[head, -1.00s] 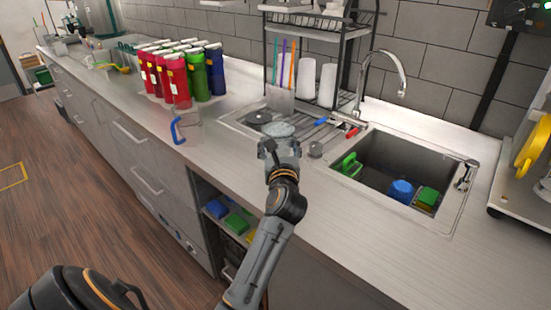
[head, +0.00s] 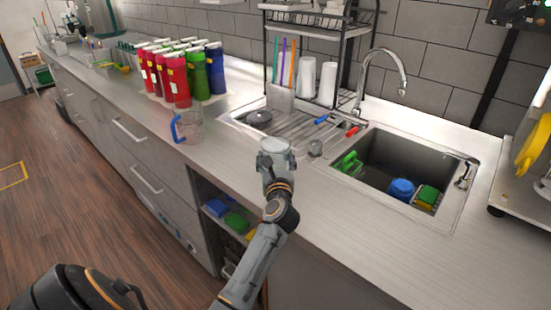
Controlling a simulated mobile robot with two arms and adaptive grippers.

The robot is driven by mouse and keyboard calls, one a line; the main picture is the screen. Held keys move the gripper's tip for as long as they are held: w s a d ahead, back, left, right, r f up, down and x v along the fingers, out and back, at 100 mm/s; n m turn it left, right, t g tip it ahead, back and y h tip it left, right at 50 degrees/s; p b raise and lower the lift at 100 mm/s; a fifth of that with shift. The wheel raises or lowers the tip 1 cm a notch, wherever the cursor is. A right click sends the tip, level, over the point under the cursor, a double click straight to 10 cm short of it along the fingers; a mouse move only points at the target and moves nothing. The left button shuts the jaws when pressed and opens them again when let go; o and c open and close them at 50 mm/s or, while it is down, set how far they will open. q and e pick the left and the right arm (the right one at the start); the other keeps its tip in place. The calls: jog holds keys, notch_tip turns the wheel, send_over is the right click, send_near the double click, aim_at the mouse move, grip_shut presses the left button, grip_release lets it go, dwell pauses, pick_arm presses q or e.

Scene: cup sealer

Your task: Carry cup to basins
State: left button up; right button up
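My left gripper (head: 274,160) is over the counter, left of the sink. It appears shut around a small, pale see-through cup (head: 276,146), whose round rim shows above the fingers. The fingers and wrist hide most of the cup's body. The sink basin (head: 375,150) is set into the counter to the right of the gripper, apart from it. A green item (head: 349,163), a blue round item (head: 401,190) and a green-and-yellow sponge (head: 427,198) lie in it. My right gripper is not in view.
A clear jug with a blue handle (head: 188,128) stands left of the gripper. Several coloured bottles (head: 180,80) are behind it. A faucet (head: 381,55), drying rack (head: 318,27) and grooved drainboard (head: 295,127) are at the back. The front counter strip (head: 345,215) is clear.

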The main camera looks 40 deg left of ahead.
pick_arm(q)
jog(key=o, duration=1.5)
jog(key=shift+f, duration=0.1)
jog(key=shift+o, duration=0.3)
jog(key=shift+r, duration=0.25)
jog(key=b+v, duration=0.1)
jog(key=v, duration=1.1)
jog(key=shift+b, duration=0.3)
jog(key=shift+f, duration=0.1)
